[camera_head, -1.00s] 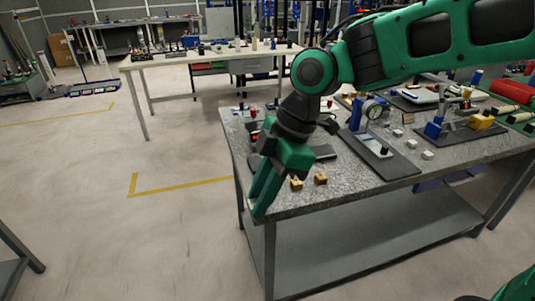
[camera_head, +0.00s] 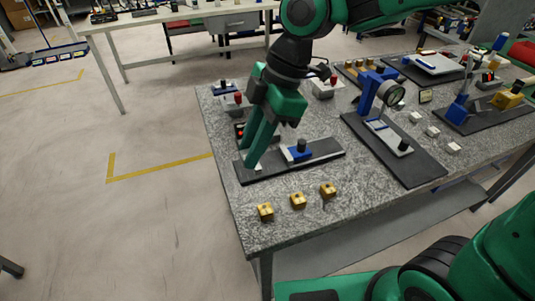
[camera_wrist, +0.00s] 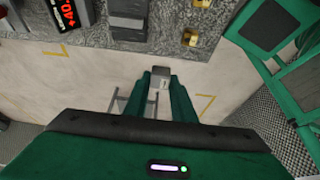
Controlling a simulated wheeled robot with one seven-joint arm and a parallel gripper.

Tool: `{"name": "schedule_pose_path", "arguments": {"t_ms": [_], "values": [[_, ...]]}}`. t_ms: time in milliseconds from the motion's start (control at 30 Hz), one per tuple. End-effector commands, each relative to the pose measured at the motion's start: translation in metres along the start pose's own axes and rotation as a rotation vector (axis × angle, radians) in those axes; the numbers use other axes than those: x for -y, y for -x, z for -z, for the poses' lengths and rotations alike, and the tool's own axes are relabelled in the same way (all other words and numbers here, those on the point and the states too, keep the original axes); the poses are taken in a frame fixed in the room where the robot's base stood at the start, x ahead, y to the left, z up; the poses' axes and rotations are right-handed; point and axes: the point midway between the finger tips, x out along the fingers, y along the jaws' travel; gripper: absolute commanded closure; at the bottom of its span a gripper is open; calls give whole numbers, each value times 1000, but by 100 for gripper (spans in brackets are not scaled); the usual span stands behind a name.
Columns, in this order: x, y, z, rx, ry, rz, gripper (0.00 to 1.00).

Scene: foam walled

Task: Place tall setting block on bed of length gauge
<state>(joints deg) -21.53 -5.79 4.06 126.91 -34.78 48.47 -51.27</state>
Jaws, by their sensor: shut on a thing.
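My gripper (camera_head: 258,148) is shut on a small pale grey block, the setting block (camera_wrist: 160,79), which shows between the green fingertips in the wrist view. In the head view the fingers point down and overlap the left end of the length gauge (camera_head: 260,175). The gauge has a long dark base, a grey bed and a blue part with a black knob (camera_head: 300,151). In the wrist view the block appears over the floor, just off the table edge, with a grey stepped part (camera_wrist: 128,20) nearby. The height of the block above the table cannot be told.
Three brass blocks (camera_head: 298,200) stand at the table's front. A dial gauge on a blue stand (camera_head: 385,92) is to the right, with several pale blocks (camera_head: 433,131) beyond it. A red-digit display (camera_wrist: 66,12) shows in the wrist view.

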Motion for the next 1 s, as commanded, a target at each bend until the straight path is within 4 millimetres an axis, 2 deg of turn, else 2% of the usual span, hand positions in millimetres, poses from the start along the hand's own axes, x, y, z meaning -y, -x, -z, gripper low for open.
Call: {"name": "schedule_pose_path", "arguments": {"t_ms": [300, 467, 567, 1000], "values": [[1, -3, 8, 0, 16, 6, 100], [-1, -5, 6, 0, 16, 7, 100], [-10, -8, -5, 0, 13, 8, 100], [-66, -32, -79, 0, 14, 8, 100]]}}
